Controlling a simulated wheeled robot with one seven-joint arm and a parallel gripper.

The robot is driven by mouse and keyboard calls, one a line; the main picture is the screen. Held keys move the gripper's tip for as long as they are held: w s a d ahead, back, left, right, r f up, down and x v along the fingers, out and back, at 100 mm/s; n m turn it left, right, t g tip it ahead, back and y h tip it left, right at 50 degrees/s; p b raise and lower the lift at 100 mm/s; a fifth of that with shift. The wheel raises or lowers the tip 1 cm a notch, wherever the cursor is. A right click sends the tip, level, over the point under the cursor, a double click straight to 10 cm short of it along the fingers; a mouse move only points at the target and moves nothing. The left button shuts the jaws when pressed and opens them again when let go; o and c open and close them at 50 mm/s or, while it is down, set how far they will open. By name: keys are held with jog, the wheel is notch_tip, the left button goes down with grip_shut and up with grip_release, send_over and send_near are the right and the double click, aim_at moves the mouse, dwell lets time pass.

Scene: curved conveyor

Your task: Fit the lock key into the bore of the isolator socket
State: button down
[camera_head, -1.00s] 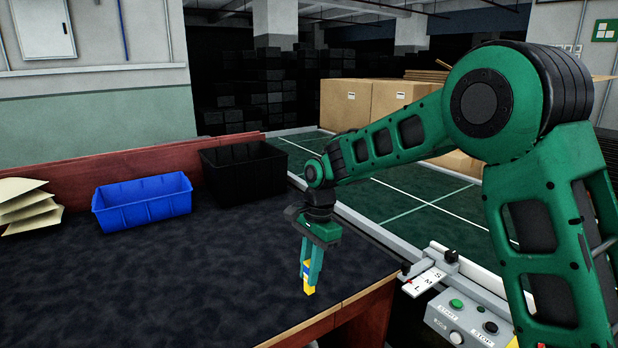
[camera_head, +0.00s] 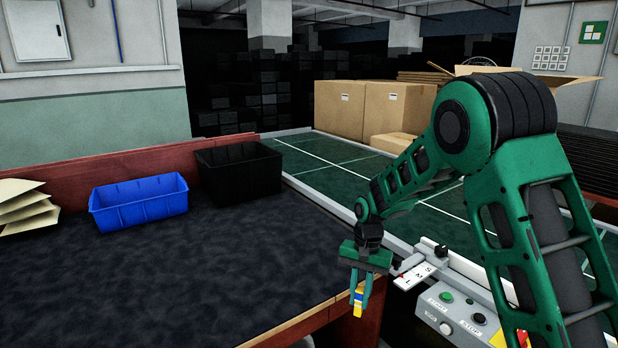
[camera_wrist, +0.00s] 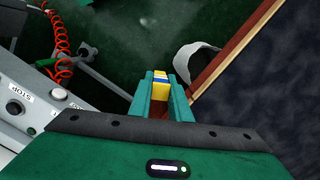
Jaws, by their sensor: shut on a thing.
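My gripper (camera_head: 360,288) is shut on the lock key (camera_head: 358,303), a small yellow piece with a blue band and a light part. The key points down from the fingertips. In the head view it hangs by the table's right edge, left of the grey control panel. The wrist view shows the key (camera_wrist: 160,82) between the green fingers, with floor below and the table edge to the right. I cannot make out the isolator socket or its bore in either view.
The grey control panel (camera_head: 447,318) has buttons and a white S-M-L plate (camera_head: 415,276). A blue bin (camera_head: 140,208) and a black bin (camera_head: 240,180) stand at the back of the dark table (camera_head: 190,275). A red coiled cord (camera_wrist: 62,45) hangs near the panel.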

jog(key=s+d+f+n, duration=0.1)
jog(key=d+f+n, duration=0.1)
jog(key=d+f, duration=0.2)
jog(key=s+d+f+n, duration=0.1)
jog(key=d+f+n, duration=0.2)
jog(key=d, duration=0.8)
jog(key=shift+s+d+f+h, duration=0.25)
jog(key=shift+s+f+h, duration=0.1)
jog(key=shift+f+h, duration=0.05)
